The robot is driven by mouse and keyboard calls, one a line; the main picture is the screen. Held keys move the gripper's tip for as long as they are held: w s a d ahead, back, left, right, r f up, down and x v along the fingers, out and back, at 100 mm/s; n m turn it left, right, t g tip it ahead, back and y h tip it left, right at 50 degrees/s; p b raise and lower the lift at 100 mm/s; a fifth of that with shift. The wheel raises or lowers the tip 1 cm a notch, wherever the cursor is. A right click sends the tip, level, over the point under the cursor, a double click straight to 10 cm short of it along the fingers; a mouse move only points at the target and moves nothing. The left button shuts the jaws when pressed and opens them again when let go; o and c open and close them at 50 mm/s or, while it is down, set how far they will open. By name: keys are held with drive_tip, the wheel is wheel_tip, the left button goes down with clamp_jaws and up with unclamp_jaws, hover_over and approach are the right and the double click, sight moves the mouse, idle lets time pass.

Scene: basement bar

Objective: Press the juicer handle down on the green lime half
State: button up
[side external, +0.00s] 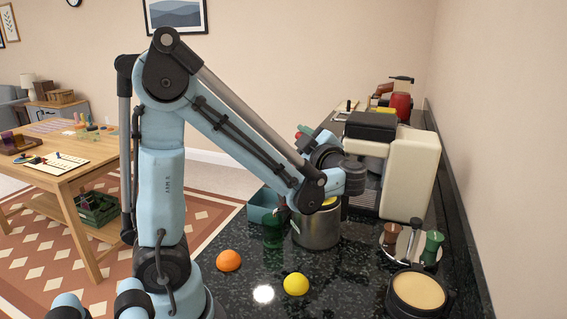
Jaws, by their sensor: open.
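My gripper (354,178) is at the end of the bent arm, above and behind a steel container and in front of the coffee machine. Its fingertips are hard to make out from this side, and I see nothing held in it. I cannot clearly identify the juicer or its handle. A red object with a dark lever-like top (401,101) stands at the far end of the counter, too small to name surely. I cannot make out a green lime half; the arm hides part of the counter.
The steel container (317,231) stands below my wrist, beside a green object (273,231) and a teal bin (262,207). An orange (229,260) and a lemon (296,284) lie in front. The cream coffee machine (412,172) stands right; a round tan-topped object (417,291) is nearest.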

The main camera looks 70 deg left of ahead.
drive_tip(key=w+r+m, duration=0.4)
drive_tip(key=w+m, duration=0.1)
drive_tip(key=shift+w+r, duration=0.25)
drive_tip(key=shift+r, duration=0.15)
drive_tip(key=w+r+m, duration=0.2)
drive_tip(key=w+m, duration=0.3)
drive_tip(key=w, duration=0.1)
drive_tip(key=d, duration=1.2)
drive_tip(key=shift+f, duration=0.15)
drive_tip(key=shift+a, duration=0.15)
